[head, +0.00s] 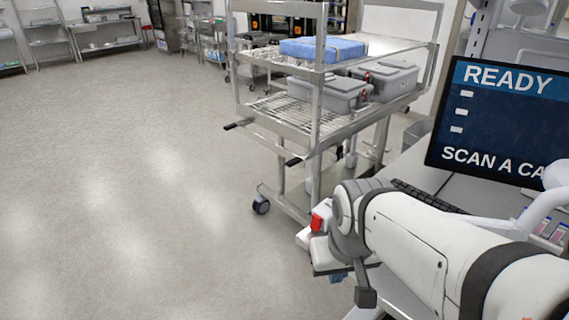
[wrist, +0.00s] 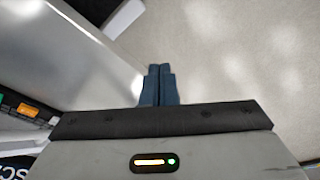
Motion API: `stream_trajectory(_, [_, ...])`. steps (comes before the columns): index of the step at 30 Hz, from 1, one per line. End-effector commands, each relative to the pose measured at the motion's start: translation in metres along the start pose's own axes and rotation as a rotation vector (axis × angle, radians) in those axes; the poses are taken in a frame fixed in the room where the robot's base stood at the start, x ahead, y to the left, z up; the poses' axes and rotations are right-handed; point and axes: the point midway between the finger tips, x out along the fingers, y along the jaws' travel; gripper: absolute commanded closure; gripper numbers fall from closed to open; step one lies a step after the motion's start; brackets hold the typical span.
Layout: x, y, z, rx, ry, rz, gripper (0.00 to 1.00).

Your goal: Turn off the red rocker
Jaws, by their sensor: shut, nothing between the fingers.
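A small red part (head: 318,221), which looks like the red rocker, shows on a white housing just left of my arm in the head view. My arm hides part of the housing, and which way the rocker is tipped cannot be told. My gripper (wrist: 160,70) is shut and empty, its two blue fingers side by side in the wrist view. In the head view only a bit of blue shows below my wrist. The red part is not seen in the wrist view, and the fingers touch nothing that I can make out.
A steel cart (head: 290,123) with grey bins (head: 335,92) and a blue pack (head: 322,50) stands behind. A monitor (head: 505,120) reading "READY" and a keyboard (head: 425,196) are on the right. In the wrist view, a pale flat surface (wrist: 75,60) lies left of the fingers. The floor (head: 130,190) is open.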

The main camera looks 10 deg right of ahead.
Motion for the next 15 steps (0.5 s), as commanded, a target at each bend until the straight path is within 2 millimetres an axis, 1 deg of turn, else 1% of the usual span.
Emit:
stream_trajectory(8, [-0.001, 0.0, 0.0, 0.002, 0.0, 0.0, 1.0])
stream_trajectory(10, [-0.005, 0.0, -0.006, 0.02, -0.004, 0.003, 1.0])
stream_trajectory(11, [-0.008, 0.0, -0.011, 0.037, -0.006, 0.006, 1.0])
stream_trajectory(13, [-0.018, 0.008, -0.027, 0.104, -0.015, 0.018, 1.0])
stream_trajectory(14, [-0.022, 0.009, -0.037, 0.14, -0.02, 0.026, 1.0])
stream_trajectory(15, [-0.029, 0.009, -0.051, 0.196, -0.027, 0.037, 1.0])
